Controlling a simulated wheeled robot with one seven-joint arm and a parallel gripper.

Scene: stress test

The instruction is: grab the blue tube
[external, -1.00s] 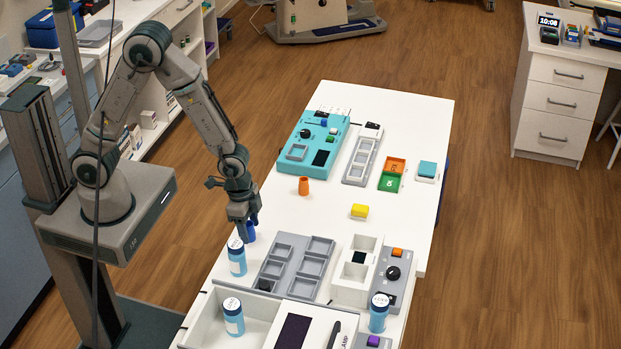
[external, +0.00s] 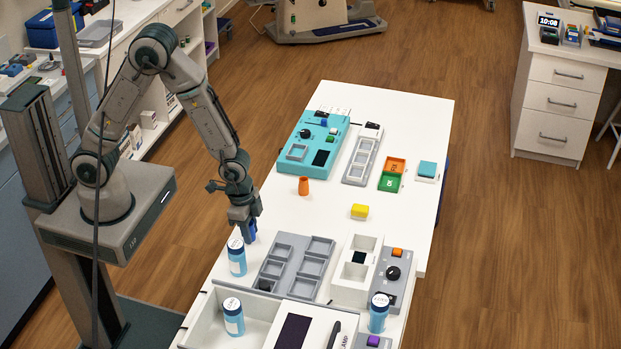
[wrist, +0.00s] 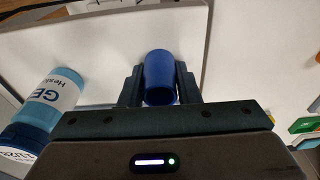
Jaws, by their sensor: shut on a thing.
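The blue tube (wrist: 160,72) is a short, dark blue, hollow cylinder between the two fingers of my gripper (wrist: 160,88) in the wrist view. The fingers touch it on both sides, so my gripper is shut on it. In the external view my gripper (external: 246,222) points down at the table's left edge, and the blue tube (external: 252,229) shows beside its fingers. I cannot tell whether the tube still touches the table.
More capped bottles stand near the front, one in a white tray (external: 262,312). The table's middle is mostly clear.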

